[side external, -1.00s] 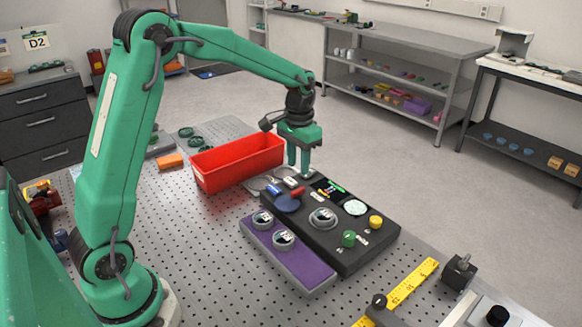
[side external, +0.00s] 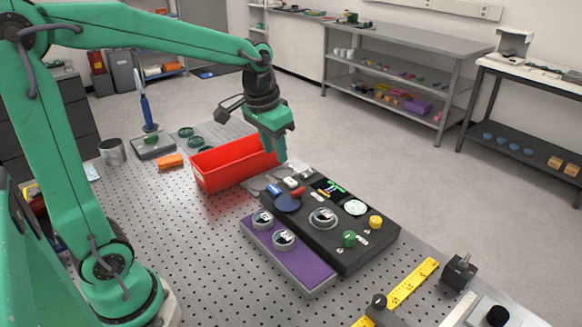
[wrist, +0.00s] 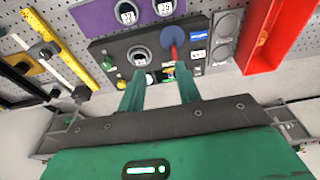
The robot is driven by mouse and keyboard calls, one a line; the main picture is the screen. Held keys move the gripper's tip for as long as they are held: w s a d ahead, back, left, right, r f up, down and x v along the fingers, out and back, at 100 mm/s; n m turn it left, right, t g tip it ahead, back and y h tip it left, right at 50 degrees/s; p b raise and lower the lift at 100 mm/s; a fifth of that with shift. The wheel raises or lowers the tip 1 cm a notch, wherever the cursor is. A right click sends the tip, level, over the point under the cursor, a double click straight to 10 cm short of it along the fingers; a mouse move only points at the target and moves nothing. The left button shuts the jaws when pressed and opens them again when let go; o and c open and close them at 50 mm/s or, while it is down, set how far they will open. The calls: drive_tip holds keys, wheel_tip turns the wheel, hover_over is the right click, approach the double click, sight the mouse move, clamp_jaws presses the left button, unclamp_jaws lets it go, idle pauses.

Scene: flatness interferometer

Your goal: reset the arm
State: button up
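My gripper (side external: 273,150) hangs in the air in the side view, in front of the red bin's right end and above the far left part of the black instrument (side external: 370,240). In the wrist view its two green fingers (wrist: 158,78) are spread apart, with nothing seen between them. The instrument's panel lies beyond the fingertips and carries a dark blue disc (side external: 288,204), a red handle (wrist: 174,50), a green knob (side external: 349,239) and a yellow knob (side external: 375,222). The fingers hide part of the panel in the wrist view.
A red bin (side external: 215,180) stands left of the instrument. A purple tray (side external: 300,268) with two round pieces lies along its front. A yellow rule (side external: 410,286) and a dark block (side external: 458,272) lie to the right. The perforated table is clear at front left.

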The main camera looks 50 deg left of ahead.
drive_tip(key=s+d+r+t, duration=0.1)
drive_tip(key=s+d+t, duration=0.1)
drive_tip(key=s, duration=1.2)
drive_tip(key=shift+s+d+r+t, duration=0.2)
drive_tip(key=shift+s+d+t, duration=0.15)
drive_tip(key=shift+t, duration=0.25)
